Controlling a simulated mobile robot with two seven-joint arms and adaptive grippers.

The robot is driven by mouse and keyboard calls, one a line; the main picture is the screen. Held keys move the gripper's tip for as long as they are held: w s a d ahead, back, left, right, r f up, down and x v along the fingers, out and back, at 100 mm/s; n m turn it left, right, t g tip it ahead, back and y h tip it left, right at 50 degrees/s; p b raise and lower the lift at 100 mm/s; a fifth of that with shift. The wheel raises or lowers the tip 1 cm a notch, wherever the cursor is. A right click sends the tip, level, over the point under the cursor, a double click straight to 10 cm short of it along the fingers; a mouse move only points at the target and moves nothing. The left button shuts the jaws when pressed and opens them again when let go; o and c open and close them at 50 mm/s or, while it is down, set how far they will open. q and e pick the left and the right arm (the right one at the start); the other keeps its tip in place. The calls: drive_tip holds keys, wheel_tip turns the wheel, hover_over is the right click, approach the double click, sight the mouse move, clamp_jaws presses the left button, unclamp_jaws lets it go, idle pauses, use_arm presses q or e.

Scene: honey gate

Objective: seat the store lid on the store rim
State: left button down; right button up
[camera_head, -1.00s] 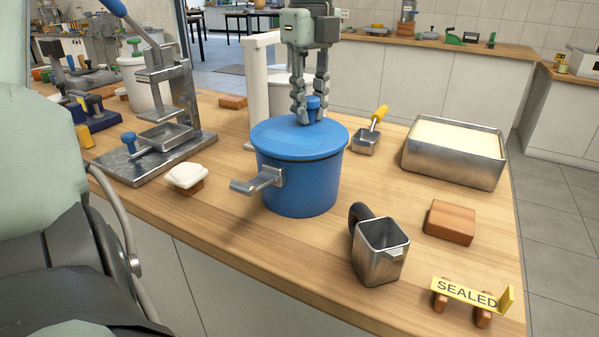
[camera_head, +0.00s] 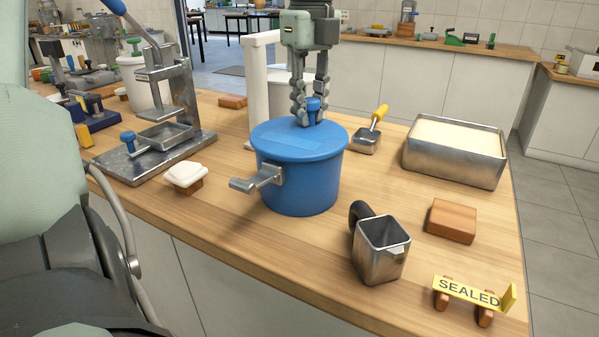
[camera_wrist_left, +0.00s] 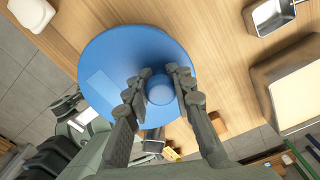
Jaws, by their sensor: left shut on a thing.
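The blue store lid (camera_head: 285,139) lies on the blue store pot (camera_head: 300,185), and no gap shows between lid and rim in the head view. The lid looks level. A grey bracket (camera_head: 257,178) sticks out from the pot's front left. My left gripper (camera_head: 311,118) comes down from above and is shut on the lid's blue knob (camera_head: 313,104). In the left wrist view the fingers (camera_wrist_left: 160,88) stand on both sides of the knob, over the lid (camera_wrist_left: 115,70). The lid hides the rim and the pot's inside. My right gripper is not in view.
A metal press (camera_head: 160,120) stands left on the wooden counter, with a white-topped block (camera_head: 187,176) near it. A metal jug (camera_head: 381,250), brown block (camera_head: 451,221), yellow SEALED sign (camera_head: 468,291), scoop (camera_head: 367,142) and metal tray (camera_head: 450,169) stand to the right.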

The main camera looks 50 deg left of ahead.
use_arm(q)
drive_tip(key=shift+f, duration=0.15)
idle(0.4)
idle(0.4)
drive_tip(key=c, duration=1.5)
unclamp_jaws()
drive_tip(key=shift+o, duration=0.2)
drive_tip(key=shift+r, duration=0.2)
drive_tip(key=shift+r+p, duration=1)
drive_tip(key=shift+r, duration=0.5)
drive_tip(key=shift+r, duration=0.1)
drive_tip(key=o, duration=0.6)
